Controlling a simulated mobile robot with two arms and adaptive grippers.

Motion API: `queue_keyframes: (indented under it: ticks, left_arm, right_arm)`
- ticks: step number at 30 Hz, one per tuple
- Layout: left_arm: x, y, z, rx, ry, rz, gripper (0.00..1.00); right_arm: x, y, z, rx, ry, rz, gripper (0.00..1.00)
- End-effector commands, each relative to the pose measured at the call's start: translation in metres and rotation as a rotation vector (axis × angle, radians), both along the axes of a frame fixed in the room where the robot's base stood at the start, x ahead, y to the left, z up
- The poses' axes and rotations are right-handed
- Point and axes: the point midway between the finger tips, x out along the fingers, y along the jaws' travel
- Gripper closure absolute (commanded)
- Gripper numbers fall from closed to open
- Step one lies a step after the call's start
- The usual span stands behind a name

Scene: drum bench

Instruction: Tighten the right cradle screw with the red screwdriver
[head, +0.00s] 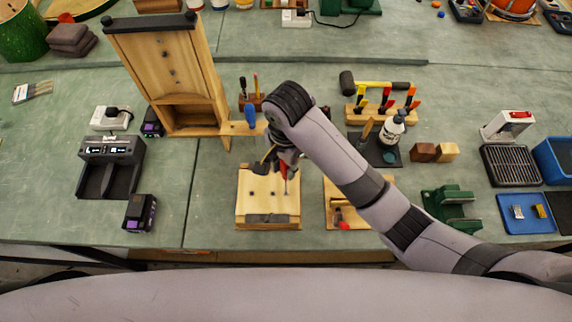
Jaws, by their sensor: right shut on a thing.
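The wooden cradle block (268,210) sits near the bench's front edge, with a dark grey strip along its front. My right gripper (280,162) is over the back right part of this block. It is shut on the red screwdriver (284,171), which points down with its thin shaft toward the right side of the block's top. The tip and the right cradle screw are too small to tell apart, so I cannot tell whether they touch. My right wrist and forearm hide part of the area behind. My left gripper is not in view.
A tall wooden frame (160,65) stands behind left. A wooden board with a red knob (344,226) lies just right of the block, partly under my forearm. A green cradle (450,208) is farther right. A black charger (110,165) is at left.

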Motion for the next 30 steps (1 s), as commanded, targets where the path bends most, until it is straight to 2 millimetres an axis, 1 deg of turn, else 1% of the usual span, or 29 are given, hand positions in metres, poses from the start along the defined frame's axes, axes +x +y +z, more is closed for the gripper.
queue_keyframes:
  ticks: [12, 15, 20, 23, 30]
  left_arm:
    - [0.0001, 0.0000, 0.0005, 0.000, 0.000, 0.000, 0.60]
    - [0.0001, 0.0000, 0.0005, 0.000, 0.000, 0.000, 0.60]
    - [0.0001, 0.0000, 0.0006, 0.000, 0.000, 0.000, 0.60]
    - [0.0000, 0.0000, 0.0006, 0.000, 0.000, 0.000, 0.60]
    - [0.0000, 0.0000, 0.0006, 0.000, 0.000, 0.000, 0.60]
  right_arm:
    - [0.0004, -0.0016, 0.0016, 0.001, -0.004, 0.635, 1.00]
    - [-0.0001, -0.0017, 0.0015, 0.002, -0.003, 0.758, 1.00]
    - [-0.0003, -0.0016, 0.0015, 0.002, -0.003, 0.843, 1.00]
    - [-0.0001, -0.0020, 0.0017, 0.001, -0.003, 0.933, 1.00]
    - [0.0001, -0.0025, 0.0017, 0.000, -0.002, 1.322, 1.00]
